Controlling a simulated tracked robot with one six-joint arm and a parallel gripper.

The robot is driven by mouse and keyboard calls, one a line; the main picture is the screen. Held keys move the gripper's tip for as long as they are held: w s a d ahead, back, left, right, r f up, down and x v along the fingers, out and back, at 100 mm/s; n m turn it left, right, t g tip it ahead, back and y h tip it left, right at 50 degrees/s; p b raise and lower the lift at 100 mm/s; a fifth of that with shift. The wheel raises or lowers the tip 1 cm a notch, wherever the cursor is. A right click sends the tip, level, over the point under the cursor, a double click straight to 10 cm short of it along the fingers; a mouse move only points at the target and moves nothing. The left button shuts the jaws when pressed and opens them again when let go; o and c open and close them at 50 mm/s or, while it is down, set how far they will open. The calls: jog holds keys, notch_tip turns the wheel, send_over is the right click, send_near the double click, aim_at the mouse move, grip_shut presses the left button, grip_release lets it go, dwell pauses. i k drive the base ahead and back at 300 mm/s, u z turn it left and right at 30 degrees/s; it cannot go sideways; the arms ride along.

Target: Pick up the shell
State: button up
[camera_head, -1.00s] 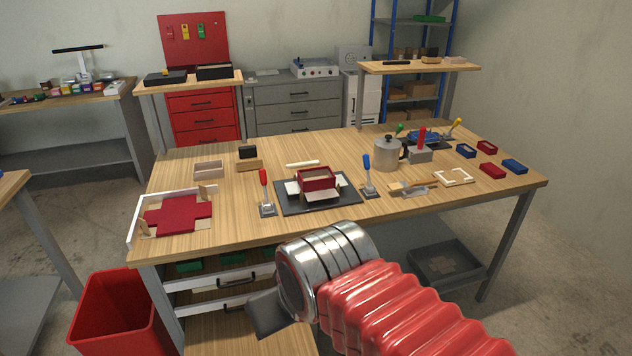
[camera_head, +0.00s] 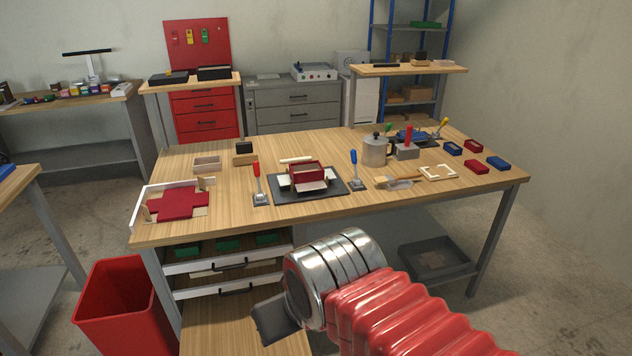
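The frames do not settle which item is the shell. A small tan open-topped box (camera_head: 207,163) sits at the back left of the bench. A red box-like form with pale flaps (camera_head: 304,175) sits on a black plate (camera_head: 334,189) mid-bench. A red cross-shaped sheet (camera_head: 177,203) lies flat in a white-edged corner frame at the left. My gripper (camera_head: 272,318) shows as a dark grey piece beyond my metal wrist, in front of and below the bench top, clear of all these. Its fingers cannot be made out.
Levers with red (camera_head: 257,184) and blue (camera_head: 354,170) handles flank the black plate. A metal pot (camera_head: 375,151), a brush and small red and blue boxes stand to the right. An open drawer (camera_head: 230,265) juts below the bench; a red bin (camera_head: 125,305) stands at the left.

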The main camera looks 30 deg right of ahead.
aim_at(315, 166)
jog(key=k, duration=0.3)
jog(key=u, duration=0.2)
jog(key=i, duration=1.2)
jog(key=u, duration=0.35)
